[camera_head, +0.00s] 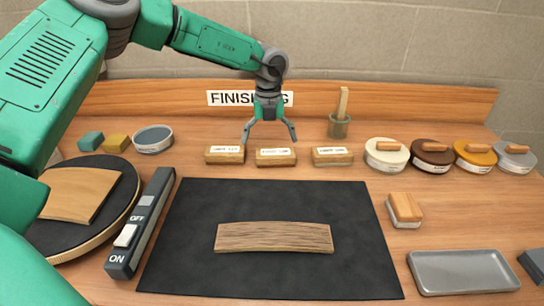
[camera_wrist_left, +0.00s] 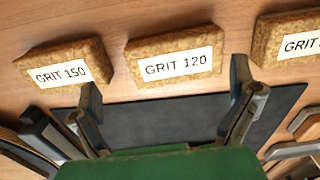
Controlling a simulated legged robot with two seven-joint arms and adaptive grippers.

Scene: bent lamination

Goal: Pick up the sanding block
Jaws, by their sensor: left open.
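Three cork-like sanding blocks with white labels stand in a row behind the black mat: a left one (camera_head: 225,154), a middle one (camera_head: 276,157) and a right one (camera_head: 332,156). In the left wrist view the labels read GRIT 150 on the left block (camera_wrist_left: 65,65) and GRIT 120 on the middle block (camera_wrist_left: 175,57). The right block (camera_wrist_left: 287,40) is cut off, its number hidden. My left gripper (camera_head: 269,138) points down, open and empty, above and just behind the middle block. Its spread fingers also show in the left wrist view (camera_wrist_left: 165,110). My right gripper is out of view.
The black mat (camera_head: 210,275) holds a curved wooden piece (camera_head: 274,237). A wood-topped block (camera_head: 404,209) and grey tray (camera_head: 465,271) lie right. A brush cup (camera_head: 339,127) and several round tins (camera_head: 387,155) stand behind. A switch strip (camera_head: 140,225) lies left.

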